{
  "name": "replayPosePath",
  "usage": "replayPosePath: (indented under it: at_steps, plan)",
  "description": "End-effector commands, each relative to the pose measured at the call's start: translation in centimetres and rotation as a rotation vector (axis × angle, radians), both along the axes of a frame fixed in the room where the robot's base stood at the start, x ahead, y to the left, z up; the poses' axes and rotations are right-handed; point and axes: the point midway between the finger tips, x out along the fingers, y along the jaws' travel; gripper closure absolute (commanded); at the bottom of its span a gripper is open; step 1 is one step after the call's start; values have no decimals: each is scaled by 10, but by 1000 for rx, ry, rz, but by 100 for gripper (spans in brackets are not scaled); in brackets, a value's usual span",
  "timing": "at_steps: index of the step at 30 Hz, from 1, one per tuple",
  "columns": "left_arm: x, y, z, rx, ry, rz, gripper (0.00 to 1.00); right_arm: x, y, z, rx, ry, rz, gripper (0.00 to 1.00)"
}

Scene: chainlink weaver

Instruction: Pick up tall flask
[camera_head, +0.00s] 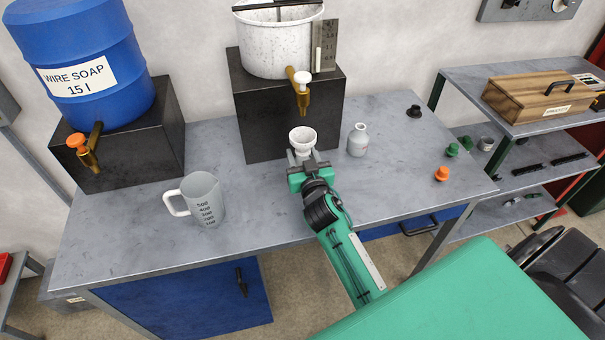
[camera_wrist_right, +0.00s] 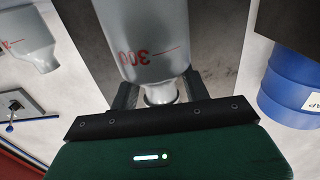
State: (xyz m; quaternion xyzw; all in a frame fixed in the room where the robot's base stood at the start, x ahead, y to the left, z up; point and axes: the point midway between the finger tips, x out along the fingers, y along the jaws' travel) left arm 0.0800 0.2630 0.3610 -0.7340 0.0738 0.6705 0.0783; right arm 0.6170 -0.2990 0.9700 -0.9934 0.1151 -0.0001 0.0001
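The tall flask shows large in the right wrist view (camera_wrist_right: 155,45), a pale grey body with a red 300 mark that appears upside down. In the head view only its white flared top (camera_head: 302,137) shows clearly, below the white pot's tap; its body is hidden behind my gripper. My right gripper (camera_head: 303,157) is at the flask's neck, with one finger on each side. The fingers look spread, with small gaps beside the neck. The flask stands upright; I cannot see its base. My left gripper is in neither view.
A small bottle (camera_head: 357,141) stands close to the right of the flask. A black block (camera_head: 290,118) carrying a white pot (camera_head: 278,45) with a brass tap (camera_head: 302,97) is just behind. A measuring jug (camera_head: 205,200) stands left. The tabletop (camera_head: 260,215) is clear between jug and gripper.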

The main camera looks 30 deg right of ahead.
Motion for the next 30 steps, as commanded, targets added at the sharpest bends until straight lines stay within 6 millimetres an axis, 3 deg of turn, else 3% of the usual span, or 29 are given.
replayPosePath:
  at_steps: [1, 7, 20, 30]
  plan:
    - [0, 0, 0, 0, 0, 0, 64, 0, 0, 0, 0, 0, 0, 63]
    - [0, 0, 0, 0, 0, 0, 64, 0, 0, -1, 0, 2, 0, 100]
    - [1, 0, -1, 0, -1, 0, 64, -1, 0, 0, 0, 4, -1, 100]
    - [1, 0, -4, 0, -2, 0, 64, 0, 0, 28, -1, -3, 0, 100]
